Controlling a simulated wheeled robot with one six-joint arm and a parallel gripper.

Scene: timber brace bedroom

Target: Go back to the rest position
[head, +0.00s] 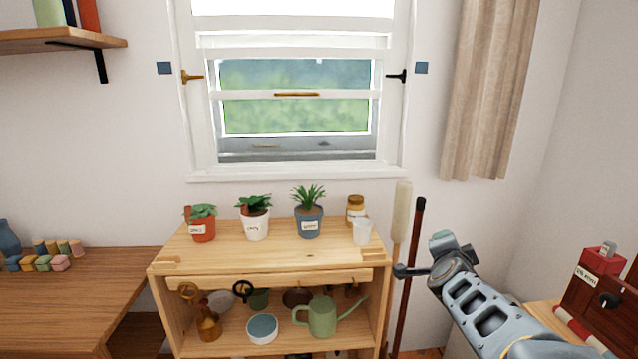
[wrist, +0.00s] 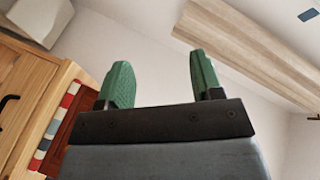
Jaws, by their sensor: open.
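My gripper shows in the wrist view (wrist: 160,82) with its two green fingers spread apart and nothing between them. The wrist view is tilted; wall and ceiling-like pale surfaces lie beyond the fingers. In the head view my arm reaches in from the lower right, to the right of the wooden plant shelf (head: 290,262). The arm's end stands clear of the shelf there, and its fingertips cannot be made out.
Several potted plants, such as the blue-grey pot (head: 308,228), stand on the shelf. Two poles, one dark (head: 408,280), lean between shelf and arm. A red box (head: 598,262) stands at far right. A beige curtain (head: 490,90) hangs above. A wooden desk (head: 70,300) is at left.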

